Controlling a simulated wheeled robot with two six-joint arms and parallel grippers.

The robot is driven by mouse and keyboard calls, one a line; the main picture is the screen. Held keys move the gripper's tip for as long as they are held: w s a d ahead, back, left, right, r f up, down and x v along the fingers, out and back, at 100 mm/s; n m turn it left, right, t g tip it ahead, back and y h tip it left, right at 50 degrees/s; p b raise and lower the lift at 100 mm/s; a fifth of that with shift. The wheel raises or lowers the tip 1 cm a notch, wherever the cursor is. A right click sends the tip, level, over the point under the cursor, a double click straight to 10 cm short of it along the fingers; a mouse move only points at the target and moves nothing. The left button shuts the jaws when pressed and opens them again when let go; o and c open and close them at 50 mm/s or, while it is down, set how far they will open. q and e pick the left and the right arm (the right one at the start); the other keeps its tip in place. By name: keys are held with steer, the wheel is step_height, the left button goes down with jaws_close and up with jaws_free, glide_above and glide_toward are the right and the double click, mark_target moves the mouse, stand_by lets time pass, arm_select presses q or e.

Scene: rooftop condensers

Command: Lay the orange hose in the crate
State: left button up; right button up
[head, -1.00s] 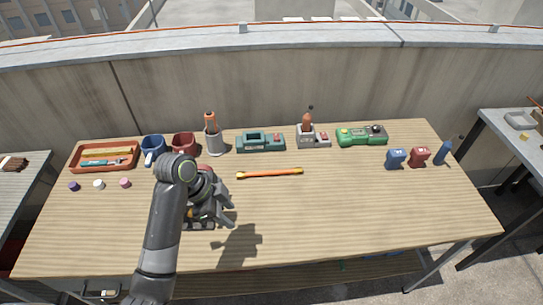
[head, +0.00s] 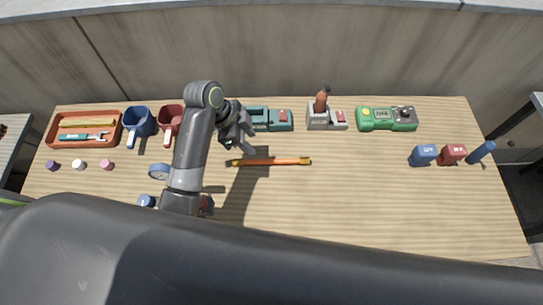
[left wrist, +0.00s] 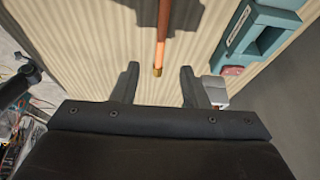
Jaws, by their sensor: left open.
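The orange hose (head: 280,161) lies straight, left to right, on the middle of the wooden table. Its shaft shows at the top of the left wrist view (left wrist: 163,30), with a brass-coloured end pointing between my fingers. My left gripper (head: 243,137) is open and empty above the table, near the hose's left end. Its two fingers also show apart in the left wrist view (left wrist: 158,88), not touching the hose. I cannot make out a crate for certain; a shallow orange tray (head: 55,143) at the table's back left holds a wrench and a yellow item. My right gripper is not visible.
Behind the hose stand a teal device (head: 281,122), a grey holder (head: 319,119) and a green meter (head: 376,121). A blue mug (head: 139,122) and a red mug (head: 170,122) stand left of my arm. Small blue and red items (head: 424,154) are at the right. The front right is clear.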

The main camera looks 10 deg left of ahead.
arm_select(q)
glide_toward(269, 161)
steer(key=shift+p+x, duration=0.3)
steer(key=shift+x, duration=0.75)
steer(key=shift+w+d+f, duration=0.15)
steer(key=shift+d+f, duration=0.3)
steer(key=shift+f, duration=0.05)
steer(key=shift+p+x, duration=0.5)
steer(key=shift+x, duration=2.15)
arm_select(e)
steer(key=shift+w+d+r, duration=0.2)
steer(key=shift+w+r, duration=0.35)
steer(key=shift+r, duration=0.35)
arm_select(q)
steer(key=shift+a, duration=0.2)
steer(key=shift+c, duration=0.3)
jaws_close()
